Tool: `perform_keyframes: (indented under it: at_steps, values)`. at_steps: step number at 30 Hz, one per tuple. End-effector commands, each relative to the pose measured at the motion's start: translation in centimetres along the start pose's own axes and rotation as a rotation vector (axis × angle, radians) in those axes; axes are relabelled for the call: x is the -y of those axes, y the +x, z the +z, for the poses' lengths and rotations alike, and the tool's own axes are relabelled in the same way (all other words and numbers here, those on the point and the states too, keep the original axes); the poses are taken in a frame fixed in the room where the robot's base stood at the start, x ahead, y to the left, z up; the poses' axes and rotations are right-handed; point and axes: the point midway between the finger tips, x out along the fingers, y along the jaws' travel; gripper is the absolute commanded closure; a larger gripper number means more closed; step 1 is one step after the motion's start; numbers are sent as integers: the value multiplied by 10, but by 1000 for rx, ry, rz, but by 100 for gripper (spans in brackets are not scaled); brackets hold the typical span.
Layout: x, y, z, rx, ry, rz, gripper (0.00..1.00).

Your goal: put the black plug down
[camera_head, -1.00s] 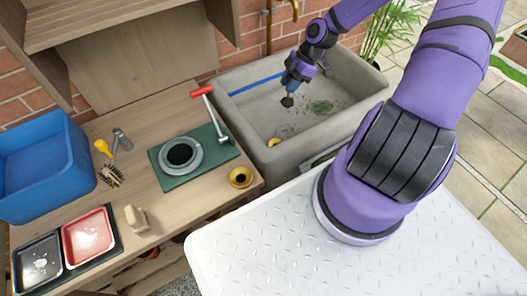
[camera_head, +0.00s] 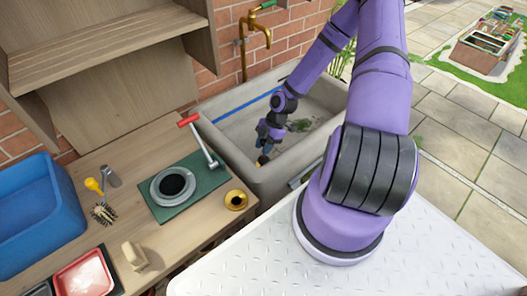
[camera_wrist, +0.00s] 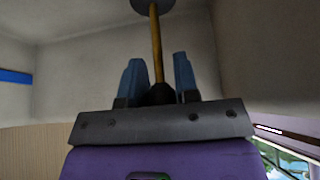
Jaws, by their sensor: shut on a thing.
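My gripper (camera_head: 264,148) is low inside the front left part of the stone sink (camera_head: 217,110). In the wrist view, the two blue fingers of my gripper (camera_wrist: 158,62) are shut around the black end of the plug (camera_wrist: 158,94). A thin brass-coloured rod (camera_wrist: 155,45) runs up from between the fingers to a dark grey disc (camera_wrist: 152,5), cut by the picture's top edge. A yellow thing (camera_head: 262,160) shows just under my gripper in the head view. I cannot tell whether it touches the plug.
The sink's front wall stands close to my gripper. A bench on the left holds a green mat (camera_head: 213,186), a red-handled lever tool (camera_head: 197,138), a brass ring (camera_head: 236,200) and a blue tub (camera_head: 35,205). A brass tap (camera_head: 247,40) is above the sink.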

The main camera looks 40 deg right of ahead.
Motion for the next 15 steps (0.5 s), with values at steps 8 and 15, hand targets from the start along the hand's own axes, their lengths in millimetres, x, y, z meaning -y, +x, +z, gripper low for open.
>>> perform_keyframes:
  at_steps: [8,15]
  values:
    - [0,25,14,0,1,-1,100]
    - [0,25,14,0,1,-1,100]
